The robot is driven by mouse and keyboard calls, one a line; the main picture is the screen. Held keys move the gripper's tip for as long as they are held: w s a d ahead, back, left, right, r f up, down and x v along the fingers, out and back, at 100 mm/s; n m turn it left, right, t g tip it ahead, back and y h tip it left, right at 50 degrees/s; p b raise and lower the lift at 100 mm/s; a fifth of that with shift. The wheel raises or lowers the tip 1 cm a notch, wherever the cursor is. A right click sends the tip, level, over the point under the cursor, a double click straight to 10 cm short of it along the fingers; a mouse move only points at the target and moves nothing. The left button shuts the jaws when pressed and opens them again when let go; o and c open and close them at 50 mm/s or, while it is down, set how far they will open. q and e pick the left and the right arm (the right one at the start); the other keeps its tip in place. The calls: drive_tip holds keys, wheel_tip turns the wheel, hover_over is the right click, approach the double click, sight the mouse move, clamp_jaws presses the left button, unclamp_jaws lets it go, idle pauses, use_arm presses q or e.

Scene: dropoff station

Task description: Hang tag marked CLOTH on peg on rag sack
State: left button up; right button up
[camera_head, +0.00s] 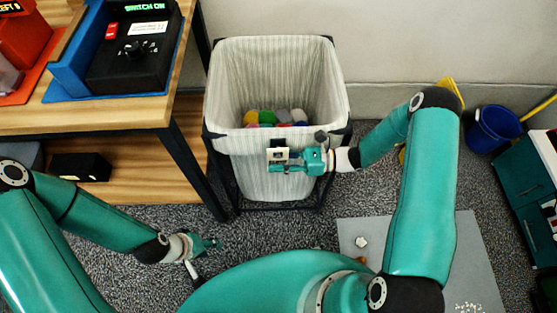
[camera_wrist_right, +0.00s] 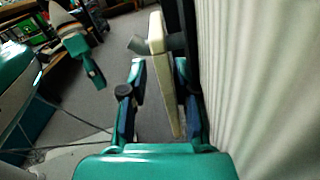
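The rag sack (camera_head: 240,140) is a striped fabric bin in a black frame, with colored rags inside. A pale tag (camera_head: 278,156) is at its front rim; its lettering is not readable. In the right wrist view the tag (camera_wrist_right: 157,50) is nearly edge-on beside the sack. A grey peg end (camera_wrist_right: 137,44) sticks out on the tag's left side, so the tag appears to be on the peg. My right gripper (camera_head: 282,166) has its fingers on either side of the tag's lower part, with a visible gap on the left. My left gripper (camera_head: 208,244) is low over the carpet, away from the sack.
A wooden workbench (camera_head: 120,117) with a black device (camera_head: 135,50) stands left of the sack. A blue bucket (camera_head: 492,128) and a teal cabinet (camera_head: 530,185) are at the right. A grey mat (camera_head: 455,250) lies on the carpet at the front right.

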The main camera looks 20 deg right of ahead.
drive_tip(key=shift+d, duration=0.1)
drive_tip(key=v, duration=1.2)
drive_tip(key=shift+d+r, duration=0.15)
